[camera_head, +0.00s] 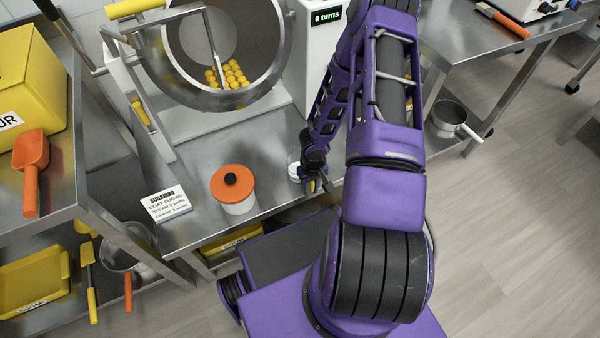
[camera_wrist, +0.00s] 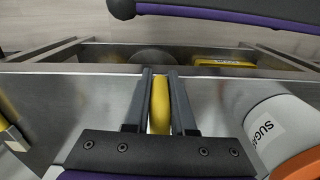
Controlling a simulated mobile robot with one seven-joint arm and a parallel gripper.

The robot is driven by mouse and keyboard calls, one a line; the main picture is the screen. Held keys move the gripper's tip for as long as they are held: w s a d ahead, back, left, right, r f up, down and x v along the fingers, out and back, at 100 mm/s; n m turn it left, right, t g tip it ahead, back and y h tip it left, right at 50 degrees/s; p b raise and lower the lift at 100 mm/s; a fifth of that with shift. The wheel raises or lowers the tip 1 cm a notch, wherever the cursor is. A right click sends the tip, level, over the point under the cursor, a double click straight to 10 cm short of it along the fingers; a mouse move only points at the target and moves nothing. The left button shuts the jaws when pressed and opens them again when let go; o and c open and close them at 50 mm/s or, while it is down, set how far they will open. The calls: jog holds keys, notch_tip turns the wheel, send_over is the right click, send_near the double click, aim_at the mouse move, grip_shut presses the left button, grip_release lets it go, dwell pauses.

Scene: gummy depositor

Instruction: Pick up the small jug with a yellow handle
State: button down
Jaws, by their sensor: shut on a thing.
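The small jug (camera_head: 294,170), pale and partly hidden by my gripper, stands on the steel table to the right of the orange-lidded pot. Its yellow handle (camera_wrist: 160,103) lies between the two dark fingers of my gripper (camera_wrist: 160,76) in the wrist view. My gripper (camera_head: 316,184) is shut on the handle, near the table's front edge. The jug's body is mostly hidden in the wrist view.
A white sugar pot (camera_head: 238,208) with an orange lid stands close on the left. It also shows in the wrist view (camera_wrist: 262,112). A sign (camera_head: 167,203) stands farther left. Behind is a drum (camera_head: 222,97) holding yellow balls. Bare steel table (camera_head: 200,160) lies between.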

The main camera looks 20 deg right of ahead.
dwell(0.8)
notch_tip(320, 180, up, 10)
jog(key=p, duration=0.3)
jog(key=c, duration=1.3)
grip_release()
jog(key=shift+c, duration=0.2)
grip_shut()
